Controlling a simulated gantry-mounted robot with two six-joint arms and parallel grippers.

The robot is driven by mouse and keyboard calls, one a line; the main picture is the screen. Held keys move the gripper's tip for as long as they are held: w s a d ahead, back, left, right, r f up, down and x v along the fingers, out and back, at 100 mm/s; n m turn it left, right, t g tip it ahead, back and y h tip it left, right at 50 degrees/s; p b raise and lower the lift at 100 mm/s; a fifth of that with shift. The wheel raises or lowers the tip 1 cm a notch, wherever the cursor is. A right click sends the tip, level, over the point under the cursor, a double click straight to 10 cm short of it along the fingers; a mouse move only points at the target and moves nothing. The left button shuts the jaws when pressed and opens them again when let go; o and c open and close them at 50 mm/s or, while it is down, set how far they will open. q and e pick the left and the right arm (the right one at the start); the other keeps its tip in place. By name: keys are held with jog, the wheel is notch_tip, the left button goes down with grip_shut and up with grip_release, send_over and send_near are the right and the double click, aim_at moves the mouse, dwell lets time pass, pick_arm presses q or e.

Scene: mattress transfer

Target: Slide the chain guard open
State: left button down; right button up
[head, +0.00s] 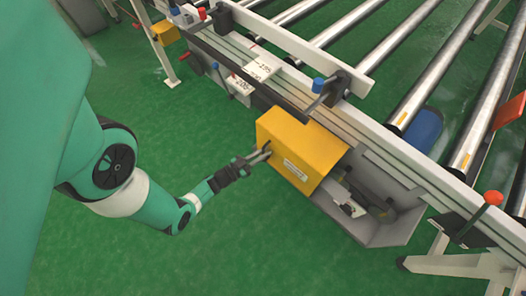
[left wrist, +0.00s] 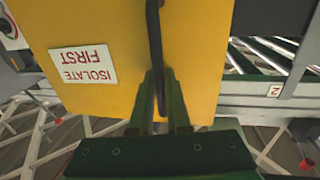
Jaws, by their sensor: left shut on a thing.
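The chain guard (head: 303,148) is a yellow box-shaped cover on the side of the conveyor frame. It covers the left part of a grey open-topped housing (head: 391,228). The right part of the housing is uncovered and shows dark mechanism inside. My left gripper (head: 266,153) is at the guard's near face, shut on its dark handle (left wrist: 154,40). In the left wrist view the fingers (left wrist: 160,92) close around the handle bar, and the yellow guard (left wrist: 110,22) fills much of the picture with an "ISOLATE FIRST" label (left wrist: 83,64). My right gripper is not in view.
Conveyor rollers (head: 425,75) run behind the side rail (head: 380,140). A blue-knobbed post (head: 318,86) stands behind the guard. A red-knobbed lever (head: 493,197) and a white leg (head: 465,265) are at the right. The green floor (head: 250,240) in front is clear.

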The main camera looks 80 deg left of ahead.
pick_arm(q)
jog(key=shift+s+a, duration=0.1)
jog(key=shift+a, duration=0.05)
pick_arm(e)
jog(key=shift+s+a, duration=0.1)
pick_arm(q)
jog(key=c, duration=1.2)
grip_release()
jog(key=shift+o, duration=0.2)
